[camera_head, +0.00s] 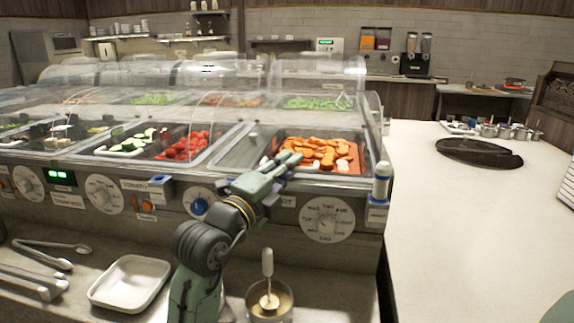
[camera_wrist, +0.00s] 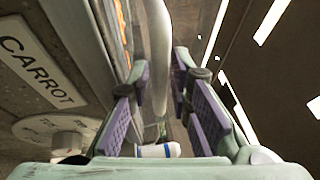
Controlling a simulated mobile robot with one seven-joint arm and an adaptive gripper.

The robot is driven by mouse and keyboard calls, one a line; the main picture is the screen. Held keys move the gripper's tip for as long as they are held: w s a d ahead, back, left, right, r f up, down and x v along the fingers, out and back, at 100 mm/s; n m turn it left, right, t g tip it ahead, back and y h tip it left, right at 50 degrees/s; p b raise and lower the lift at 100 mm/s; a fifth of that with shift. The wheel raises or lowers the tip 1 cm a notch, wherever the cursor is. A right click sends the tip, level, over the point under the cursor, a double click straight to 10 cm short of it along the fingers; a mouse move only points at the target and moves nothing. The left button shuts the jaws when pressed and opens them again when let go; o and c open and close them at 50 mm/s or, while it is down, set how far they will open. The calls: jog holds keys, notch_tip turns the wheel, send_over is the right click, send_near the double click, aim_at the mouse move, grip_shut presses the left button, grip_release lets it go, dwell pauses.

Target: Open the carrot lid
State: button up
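The carrot well (camera_head: 318,152), full of orange carrot pieces, is at the right end of the food counter. A clear lid (camera_head: 318,88) shows over this end of the counter; its exact outline is hard to make out. My gripper (camera_head: 286,163) is at the front edge of the carrot well, left of its middle. In the wrist view my gripper (camera_wrist: 162,85) is open, with purple pads on both fingers. A pale bar (camera_wrist: 158,45), seemingly the lid handle, runs between the fingers. I cannot tell whether either finger touches it. A CARROT label (camera_wrist: 38,68) is at left.
A round dial (camera_head: 327,219) is on the front panel below the carrot well. A white-and-blue cylinder (camera_head: 381,183) stands at the panel's right end. The white counter (camera_head: 450,220) at right is mostly clear.

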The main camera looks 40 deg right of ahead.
jog(key=shift+c, duration=0.3)
grip_shut()
dwell(0.4)
